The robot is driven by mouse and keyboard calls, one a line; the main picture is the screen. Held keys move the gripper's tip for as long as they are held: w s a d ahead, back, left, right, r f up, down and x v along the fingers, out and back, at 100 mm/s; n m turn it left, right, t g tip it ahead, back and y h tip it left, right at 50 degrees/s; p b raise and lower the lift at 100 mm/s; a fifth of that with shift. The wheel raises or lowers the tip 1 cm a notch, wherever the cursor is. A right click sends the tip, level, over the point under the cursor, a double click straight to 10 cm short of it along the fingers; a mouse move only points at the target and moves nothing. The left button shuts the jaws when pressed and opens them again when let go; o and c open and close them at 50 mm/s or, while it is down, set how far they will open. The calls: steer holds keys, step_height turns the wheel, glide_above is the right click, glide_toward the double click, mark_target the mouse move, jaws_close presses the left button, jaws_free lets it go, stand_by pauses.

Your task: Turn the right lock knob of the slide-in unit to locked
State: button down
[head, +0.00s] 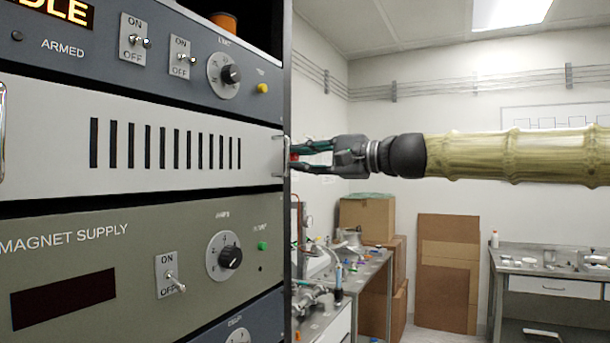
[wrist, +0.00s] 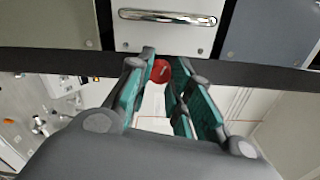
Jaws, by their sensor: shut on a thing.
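The slide-in unit (head: 260,155) is a white panel with a row of dark vent slots, set between two instrument panels in the rack. Its right end, with a metal handle (wrist: 168,16), shows at the top of the wrist view. The right lock knob (wrist: 160,72) is round and red, at the unit's right edge. In the head view only a speck of red shows between the fingertips. My gripper (head: 297,157) reaches in from the right, its teal fingers shut around the knob (wrist: 165,78). A small pale mark shows on the knob, but I cannot tell its setting.
The magnet supply panel (head: 110,270) is below the unit, and a panel marked ARMED (head: 90,60) is above it; both carry switches and dials. A cluttered bench (head: 365,280) and cardboard boxes (head: 368,218) stand behind, right of the rack.

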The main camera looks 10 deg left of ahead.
steer(key=shift+f+n+b, duration=0.1)
steer(key=shift+n+b, duration=1.7)
steer(key=shift+n, duration=0.5)
steer(key=c, duration=1.3)
jaws_free()
steer(key=shift+o, duration=0.2)
steer(key=v, duration=1.2)
